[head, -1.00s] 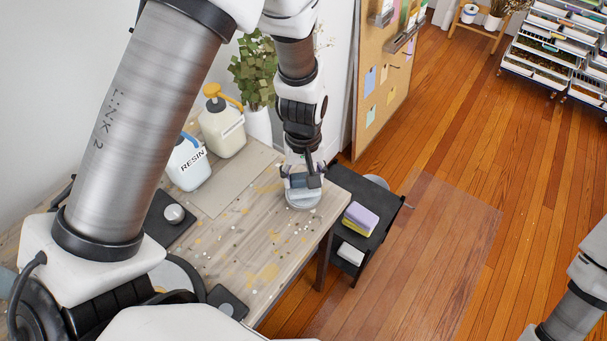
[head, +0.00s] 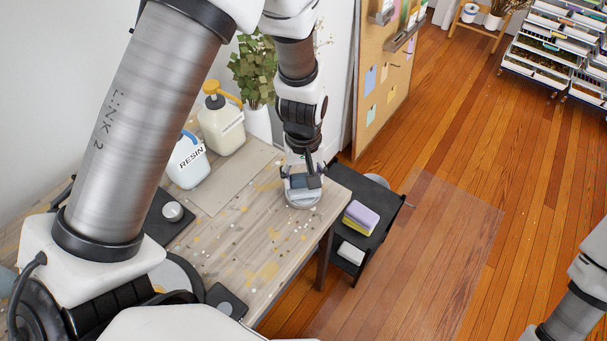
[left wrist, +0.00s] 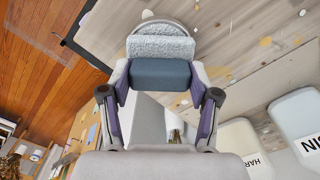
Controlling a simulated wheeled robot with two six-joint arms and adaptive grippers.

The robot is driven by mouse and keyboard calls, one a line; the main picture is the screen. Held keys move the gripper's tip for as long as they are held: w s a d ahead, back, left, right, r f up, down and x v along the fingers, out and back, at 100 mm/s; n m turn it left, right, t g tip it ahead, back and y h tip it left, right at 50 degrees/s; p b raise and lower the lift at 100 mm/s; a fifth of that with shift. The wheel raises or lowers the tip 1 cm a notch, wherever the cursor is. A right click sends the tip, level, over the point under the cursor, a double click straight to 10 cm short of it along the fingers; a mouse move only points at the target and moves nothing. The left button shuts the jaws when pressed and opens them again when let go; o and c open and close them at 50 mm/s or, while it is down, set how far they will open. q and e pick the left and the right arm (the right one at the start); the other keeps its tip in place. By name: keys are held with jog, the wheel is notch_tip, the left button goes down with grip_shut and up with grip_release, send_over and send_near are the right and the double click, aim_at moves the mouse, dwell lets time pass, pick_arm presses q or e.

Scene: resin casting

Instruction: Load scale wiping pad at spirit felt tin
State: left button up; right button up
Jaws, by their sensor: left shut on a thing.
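My left gripper (head: 303,179) is over the far right corner of the wooden table. It is shut on the wiping pad, a block with a dark blue back and a fluffy pale grey face. The left wrist view shows the pad (left wrist: 160,73) between the two fingers. The pale face is at or over a round grey tin (head: 303,201), whose rim also shows in the left wrist view (left wrist: 162,23). I cannot tell how firmly they touch. My right gripper is out of view; only part of my right arm shows at the right edge.
White jugs, one the resin jug (head: 187,165) and one with a yellow handle (head: 222,125), stand at the table's back. A dark slab with a round silver top (head: 172,212) is at left. A black cart (head: 345,181) with sponges (head: 361,217) stands beside the table (head: 270,235).

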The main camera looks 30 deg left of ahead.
aim_at(303, 177)
pick_arm(q)
jog(key=shift+f, duration=0.4)
jog(key=shift+s+f, duration=0.1)
dwell(1.6)
notch_tip(303, 177, up, 7)
jog(key=p, duration=0.7)
jog(key=shift+p, duration=0.3)
